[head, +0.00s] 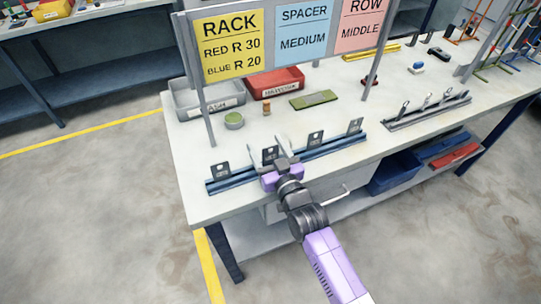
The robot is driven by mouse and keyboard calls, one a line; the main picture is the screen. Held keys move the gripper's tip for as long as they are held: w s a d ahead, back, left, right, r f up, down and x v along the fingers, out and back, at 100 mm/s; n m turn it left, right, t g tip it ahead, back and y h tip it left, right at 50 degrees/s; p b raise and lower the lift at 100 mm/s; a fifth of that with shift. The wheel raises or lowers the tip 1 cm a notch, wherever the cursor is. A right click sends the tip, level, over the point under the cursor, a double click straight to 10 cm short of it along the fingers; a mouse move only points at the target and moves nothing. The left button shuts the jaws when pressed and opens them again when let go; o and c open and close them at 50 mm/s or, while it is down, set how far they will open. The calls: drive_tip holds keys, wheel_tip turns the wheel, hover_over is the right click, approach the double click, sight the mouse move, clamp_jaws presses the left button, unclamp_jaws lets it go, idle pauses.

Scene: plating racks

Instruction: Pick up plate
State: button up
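Several small dark plates with pale holes stand upright along a blue rail (330,149) near the table's front edge. One plate (222,171) is at the left end, another (315,139) right of the middle, and one (355,126) at the right end. A further plate (269,155) stands just beyond my gripper (268,147). The gripper's pale fingers are spread apart, one to each side of this plate. I cannot tell whether either finger touches it. The purple gripper body hides part of the rail.
A sign board (264,42) on posts stands above the table. Behind the rail are a grey bin (185,99), a red bin (275,84), a round green item (234,120) and a green block (313,99). A grey rail (428,112) holds thin parts at right. Blue bins (393,173) sit below.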

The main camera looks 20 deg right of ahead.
clamp_jaws()
wheel_tip(320, 180, up, 20)
idle(0.7)
